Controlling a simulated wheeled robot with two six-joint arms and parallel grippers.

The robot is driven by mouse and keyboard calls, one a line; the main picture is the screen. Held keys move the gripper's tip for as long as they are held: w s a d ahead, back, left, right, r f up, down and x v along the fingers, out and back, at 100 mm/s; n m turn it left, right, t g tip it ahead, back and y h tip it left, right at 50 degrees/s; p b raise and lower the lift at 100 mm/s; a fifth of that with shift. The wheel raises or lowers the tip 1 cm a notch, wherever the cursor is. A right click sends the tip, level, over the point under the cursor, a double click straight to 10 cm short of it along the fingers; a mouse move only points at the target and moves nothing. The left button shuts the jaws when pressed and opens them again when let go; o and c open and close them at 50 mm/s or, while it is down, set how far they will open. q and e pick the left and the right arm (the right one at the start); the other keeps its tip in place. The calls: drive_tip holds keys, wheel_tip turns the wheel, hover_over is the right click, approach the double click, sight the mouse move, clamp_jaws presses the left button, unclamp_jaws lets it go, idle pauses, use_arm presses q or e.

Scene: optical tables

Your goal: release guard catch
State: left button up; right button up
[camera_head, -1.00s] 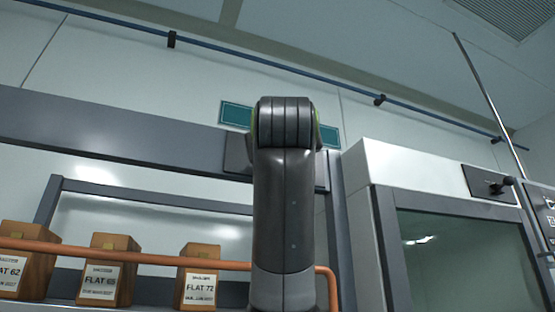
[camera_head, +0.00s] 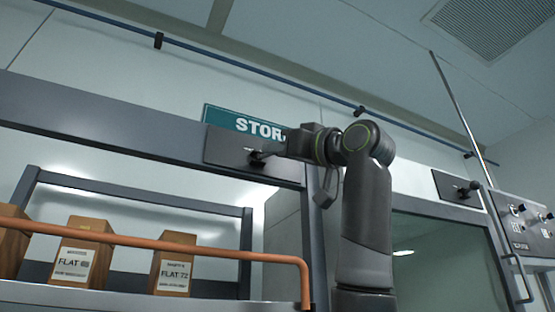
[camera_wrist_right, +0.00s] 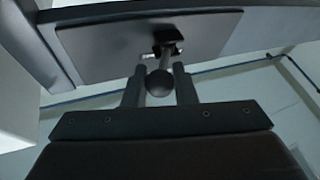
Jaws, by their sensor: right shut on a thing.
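The guard catch (camera_head: 257,153) is a dark lever on a dark plate (camera_head: 226,146) at the top of the left cabinet's frame, below the teal sign. The wrist view shows its round black knob (camera_wrist_right: 160,83) on a short stem that comes out of the plate (camera_wrist_right: 110,48). My right gripper (camera_head: 269,153) reaches it from the right, and in the wrist view its two fingers (camera_wrist_right: 160,88) stand on either side of the knob, shut on it. My left gripper is not in view.
A similar catch (camera_head: 466,189) is on the right cabinet. An orange rail (camera_head: 200,248) runs in front of wooden blocks (camera_head: 177,262) labelled FLAT. A control panel (camera_head: 525,222) is at the far right. A blue pipe (camera_head: 260,75) runs along the wall above.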

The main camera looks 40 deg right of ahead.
drive_tip(key=shift+d+n+y, duration=0.1)
drive_tip(key=shift+n+y, duration=0.2)
drive_tip(key=shift+y, duration=0.2)
drive_tip(key=o, duration=1)
drive_tip(key=shift+w, duration=0.15)
drive_tip(key=shift+c, duration=0.2)
drive_tip(key=b+v, duration=0.8)
drive_tip(key=v, duration=0.9)
drive_tip(key=shift+s, duration=0.25)
drive_tip(key=shift+w+d, duration=0.1)
